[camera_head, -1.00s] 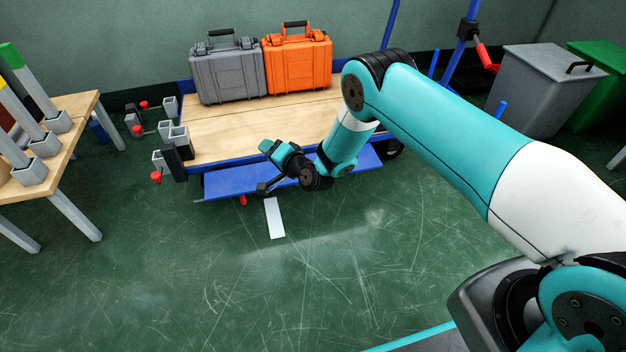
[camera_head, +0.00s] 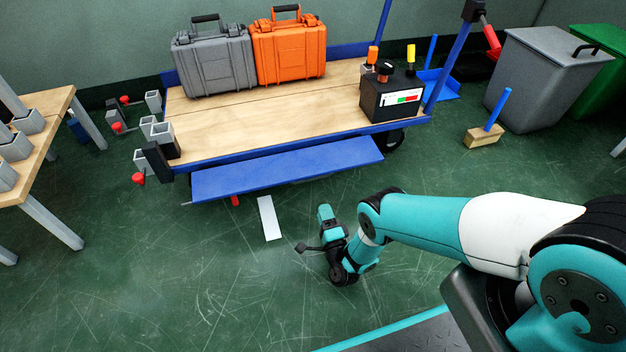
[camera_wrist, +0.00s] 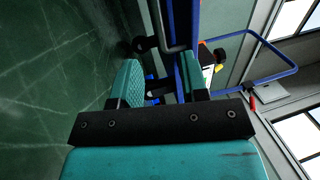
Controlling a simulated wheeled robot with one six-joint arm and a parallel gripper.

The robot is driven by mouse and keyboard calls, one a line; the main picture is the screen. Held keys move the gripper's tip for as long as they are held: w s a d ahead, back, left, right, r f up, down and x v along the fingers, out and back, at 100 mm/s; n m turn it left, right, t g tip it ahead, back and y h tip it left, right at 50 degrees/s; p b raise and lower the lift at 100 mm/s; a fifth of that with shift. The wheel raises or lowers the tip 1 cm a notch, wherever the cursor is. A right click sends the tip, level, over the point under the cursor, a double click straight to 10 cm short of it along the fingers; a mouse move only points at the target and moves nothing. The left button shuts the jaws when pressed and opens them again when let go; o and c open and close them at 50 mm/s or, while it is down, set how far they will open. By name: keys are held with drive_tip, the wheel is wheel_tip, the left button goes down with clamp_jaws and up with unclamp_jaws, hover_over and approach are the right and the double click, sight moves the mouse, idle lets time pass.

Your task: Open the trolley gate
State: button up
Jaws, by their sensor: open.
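The trolley (camera_head: 265,110) has a wooden deck with a blue frame. Its gate, a long blue panel (camera_head: 285,170), slopes outward and down from the deck's near side, below deck level. My gripper (camera_head: 318,232) is in front of the trolley, low over the green floor and apart from the gate. In the wrist view my gripper (camera_wrist: 158,82) is open, with nothing between its teal fingers. Blue trolley parts and a black wheel show beyond the fingers there, sideways.
A table (camera_head: 45,115) is at left. Bins (camera_head: 550,75) stand at right.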

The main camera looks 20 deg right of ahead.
drive_tip(key=shift+b+x, duration=4.8)
drive_tip(key=shift+x, duration=1.6)
clamp_jaws()
